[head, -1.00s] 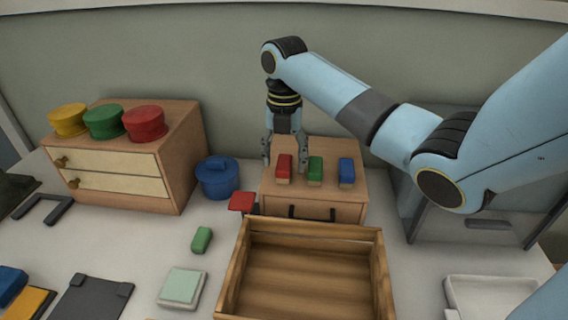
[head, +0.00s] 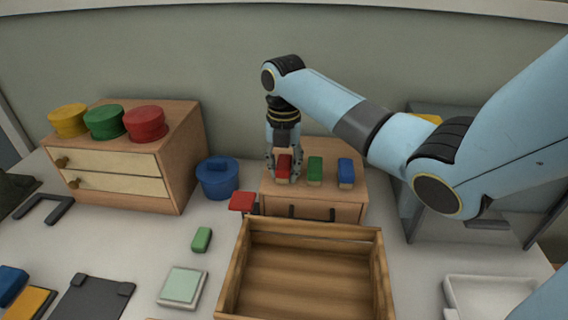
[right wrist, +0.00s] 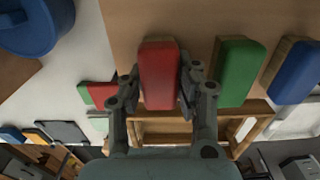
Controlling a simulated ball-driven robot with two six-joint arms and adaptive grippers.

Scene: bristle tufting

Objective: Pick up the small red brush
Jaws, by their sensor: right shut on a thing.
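The small red brush (head: 284,166) stands on top of the small wooden drawer box (head: 268,200), at the left of a row with a green brush (head: 315,170) and a blue brush (head: 346,172). My right gripper (head: 284,176) reaches down from above and is shut on the red brush, one finger on each side. In the right wrist view the red brush (right wrist: 159,75) sits between the two fingers, with the green brush (right wrist: 238,72) close to the right finger. The red brush still appears to rest on the box top. My left gripper is not in view.
An open wooden crate (head: 232,270) stands in front of the box. A blue pot (head: 217,182) and a larger drawer cabinet (head: 120,185) are to the left. A small green block (head: 201,240) lies on the table. A white tray (head: 455,285) is at the right.

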